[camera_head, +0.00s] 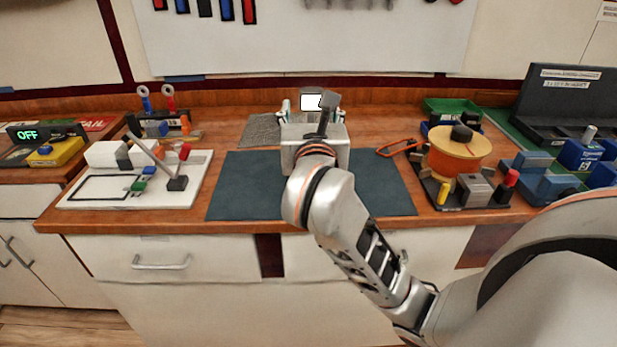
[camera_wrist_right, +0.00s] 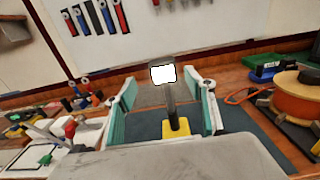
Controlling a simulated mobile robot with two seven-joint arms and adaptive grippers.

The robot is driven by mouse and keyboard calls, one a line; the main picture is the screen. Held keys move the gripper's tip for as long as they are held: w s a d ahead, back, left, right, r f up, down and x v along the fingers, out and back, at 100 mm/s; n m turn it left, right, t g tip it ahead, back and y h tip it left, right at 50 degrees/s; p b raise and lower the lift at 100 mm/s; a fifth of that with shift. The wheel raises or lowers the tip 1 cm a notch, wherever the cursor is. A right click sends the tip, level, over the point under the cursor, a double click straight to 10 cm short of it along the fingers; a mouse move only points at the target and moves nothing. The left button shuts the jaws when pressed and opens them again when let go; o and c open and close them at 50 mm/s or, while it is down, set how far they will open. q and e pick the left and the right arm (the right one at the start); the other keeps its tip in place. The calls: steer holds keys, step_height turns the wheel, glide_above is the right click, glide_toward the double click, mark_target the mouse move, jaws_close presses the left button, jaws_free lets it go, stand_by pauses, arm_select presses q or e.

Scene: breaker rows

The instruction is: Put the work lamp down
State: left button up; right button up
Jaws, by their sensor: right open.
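The work lamp (camera_wrist_right: 170,100) has a lit white head, a dark post and a yellow base. It stands upright between the two fingers of my right gripper (camera_wrist_right: 163,100) in the right wrist view. The fingers are spread, with a gap on each side of the post. In the head view the lit lamp head (camera_head: 311,101) shows above my right gripper (camera_head: 310,108). My wrist hides the post and base there, and the surface right under the base is hard to make out. My left gripper is out of view.
A dark mat (camera_head: 240,190) covers the middle of the wooden bench. A white board (camera_head: 75,198) with small parts lies to the left. An orange spool (camera_head: 455,160), a green bin (camera_head: 450,108) and blue blocks (camera_head: 555,187) crowd the right. A grey mesh pad (camera_head: 260,131) lies behind the mat.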

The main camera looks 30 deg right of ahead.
mark_target(312, 97)
steer(key=x, duration=0.6)
steer(key=shift+d+r, duration=0.15)
steer(key=shift+d, duration=0.2)
steer(key=shift+s, duration=0.1)
steer(key=shift+r, duration=0.1)
jaws_close()
